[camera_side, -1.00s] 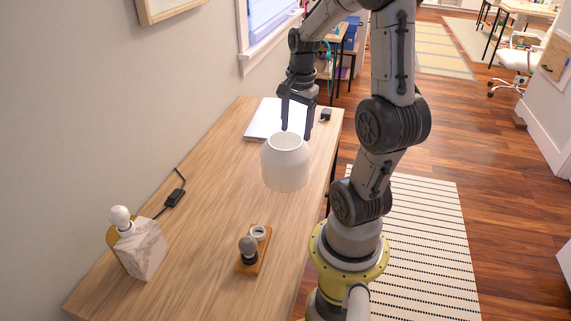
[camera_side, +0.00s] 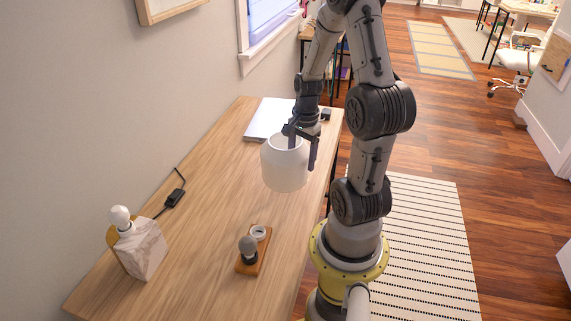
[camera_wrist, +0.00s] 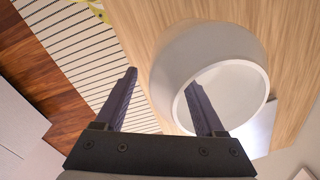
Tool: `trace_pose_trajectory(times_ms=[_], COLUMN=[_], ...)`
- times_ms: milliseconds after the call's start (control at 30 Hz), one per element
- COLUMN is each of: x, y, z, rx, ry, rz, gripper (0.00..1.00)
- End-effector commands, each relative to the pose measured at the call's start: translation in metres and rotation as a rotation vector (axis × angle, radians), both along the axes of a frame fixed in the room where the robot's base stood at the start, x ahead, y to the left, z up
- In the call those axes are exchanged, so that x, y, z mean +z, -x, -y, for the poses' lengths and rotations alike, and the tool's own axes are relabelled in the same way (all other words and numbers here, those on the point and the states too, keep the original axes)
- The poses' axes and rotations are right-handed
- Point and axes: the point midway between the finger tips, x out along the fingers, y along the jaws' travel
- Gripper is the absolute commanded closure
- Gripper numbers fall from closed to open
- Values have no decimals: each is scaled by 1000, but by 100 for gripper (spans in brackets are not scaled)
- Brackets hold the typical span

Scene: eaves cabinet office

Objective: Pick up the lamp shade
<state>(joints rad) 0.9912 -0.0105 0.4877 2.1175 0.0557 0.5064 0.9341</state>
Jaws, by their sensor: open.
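The white lamp shade (camera_side: 285,168) stands on the wooden desk near its right edge, with its round opening facing up. In the wrist view the shade (camera_wrist: 185,55) fills the upper right, its opening toward the camera. My gripper (camera_side: 302,156) is open at the shade's rim. One finger reaches into the opening and the other is outside, on the right side, so the wall lies between them. In the wrist view the gripper (camera_wrist: 163,95) shows the same straddle. Whether either finger touches the wall I cannot tell.
A marble-sided lamp base (camera_side: 142,250) with a bulb stands at the desk's near left. A small wooden tray (camera_side: 254,262) holds a grey bulb and a white ring. A white laptop-like slab (camera_side: 268,118) lies behind the shade. The middle desk (camera_side: 215,190) is clear.

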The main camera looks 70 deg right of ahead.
Motion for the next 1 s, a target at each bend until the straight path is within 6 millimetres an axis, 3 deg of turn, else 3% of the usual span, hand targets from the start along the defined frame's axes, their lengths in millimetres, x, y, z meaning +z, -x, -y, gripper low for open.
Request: trace_pose_trajectory(times_ms=[233,567,933,1000], x=[-34,-39,-38,-38], y=[-6,-7,-6,-6], z=[0,1,1,1], rx=[-1,-1,-1,-1], ry=[-3,0,0,0], rz=[-2,1,1,1], gripper=[29,31,97,100])
